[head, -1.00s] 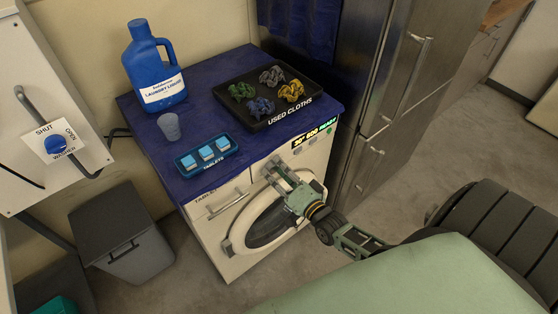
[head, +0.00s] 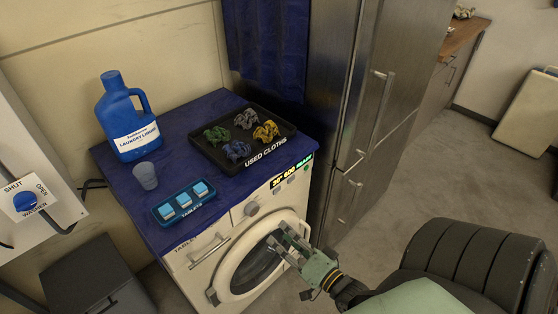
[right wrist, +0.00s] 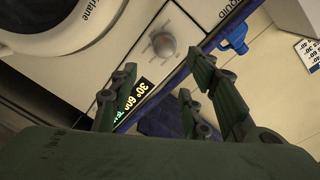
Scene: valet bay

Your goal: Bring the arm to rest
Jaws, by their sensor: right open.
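My right gripper (head: 287,243) is open in front of the washer door (head: 249,262), near its right side. In the right wrist view, the fingers (right wrist: 155,95) are apart with nothing between them. The white washer (head: 185,262) stands under a dark blue top, and its round door looks closed. A dial (right wrist: 163,44) and the lit display (right wrist: 135,98) of the washer show beyond the fingers. I cannot tell whether the gripper touches the door. My left gripper is not in view.
On the blue top (head: 205,115) are a laundry liquid jug (head: 127,125), a cup (head: 146,176), a tablet tray (head: 158,216) and a black tray (head: 202,158) with several crumpled cloths. A steel fridge (head: 345,90) stands right of the washer. A grey bin (head: 95,275) is at left.

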